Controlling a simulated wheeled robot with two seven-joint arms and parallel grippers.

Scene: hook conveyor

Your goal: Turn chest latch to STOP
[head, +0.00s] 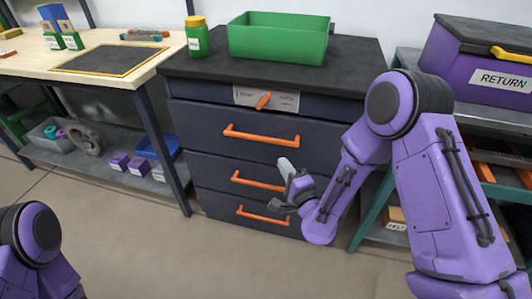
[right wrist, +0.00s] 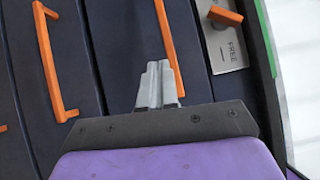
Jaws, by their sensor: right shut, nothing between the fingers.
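The chest latch (head: 263,100) is a small orange lever on a pale grey plate (head: 287,101) at the top front of the dark blue drawer chest (head: 200,112). It is tilted, upper end to the right. The lettering on the plate is too small to read. The latch (right wrist: 226,16) and plate (right wrist: 224,48) also show at the upper right of the right wrist view. My right gripper (head: 285,166) is shut and empty in front of the drawers, below the latch and apart from it. Its fingertips (right wrist: 159,70) show near an orange drawer handle (right wrist: 165,35). My left gripper is out of view.
Orange handles (head: 261,135) stick out from the drawers. A green bin (head: 278,40) and a green jar (head: 197,38) stand on the chest top. A workbench (head: 45,40) is at left. A purple RETURN box (head: 458,62) is at right. The floor (head: 130,235) in front is clear.

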